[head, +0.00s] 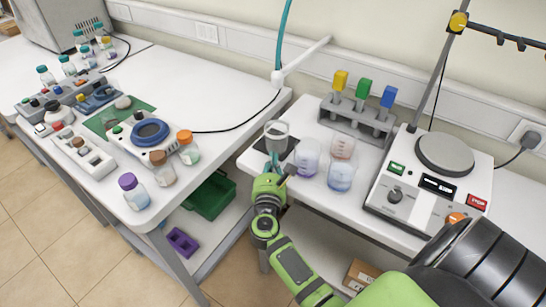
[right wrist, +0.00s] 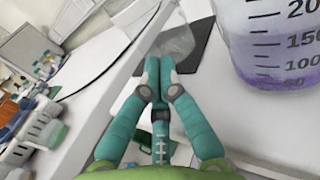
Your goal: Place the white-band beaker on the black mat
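The white-band beaker (head: 277,129), clear with a pale band, is at the black mat (head: 292,151), near the left edge of the right table. In the right wrist view the clear beaker (right wrist: 176,40) shows just beyond my fingertips, with the dark mat (right wrist: 195,50) behind it. My right gripper (head: 274,160) reaches up from below; its teal fingers (right wrist: 159,62) are drawn close together at the beaker's near side and appear to pinch its wall. I cannot tell whether the beaker's base touches the mat. My left gripper is not in view.
A purple-liquid beaker (head: 306,158) stands close right of the mat, with a blue-liquid beaker (head: 340,176) and a red-liquid beaker (head: 343,147) beyond. A rack with coloured-top pieces (head: 357,120) is behind; a hotplate (head: 427,185) stands right. A gap separates the left table (head: 210,85).

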